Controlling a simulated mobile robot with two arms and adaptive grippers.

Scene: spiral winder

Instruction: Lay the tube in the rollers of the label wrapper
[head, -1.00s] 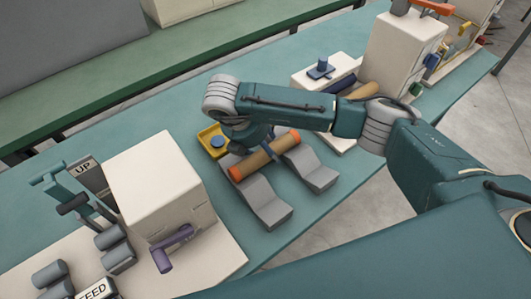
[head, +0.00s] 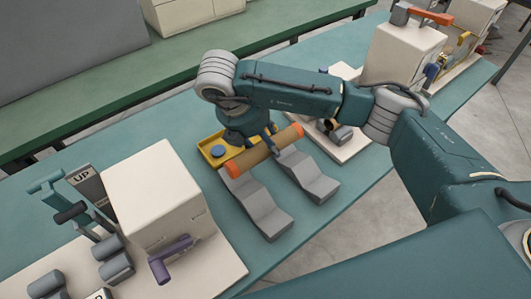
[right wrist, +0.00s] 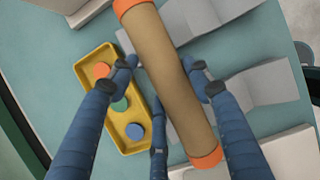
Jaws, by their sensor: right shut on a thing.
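The tube (head: 260,153) is brown with orange ends. It is in my right gripper (head: 247,137) and appears just above the back ends of two grey stepped rests (head: 258,205). In the right wrist view the blue fingers of my right gripper (right wrist: 168,76) close on both sides of the tube (right wrist: 165,60) near its middle. At the left, a cream machine (head: 152,195) with an "UP" sign and a purple crank has several grey rollers (head: 115,262) beside it. I cannot tell whether this is the label wrapper. My left gripper is not in view.
Another cream machine (head: 400,50) stands at the back right, partly behind my arm. Bare table (head: 160,125) lies left of the tray.

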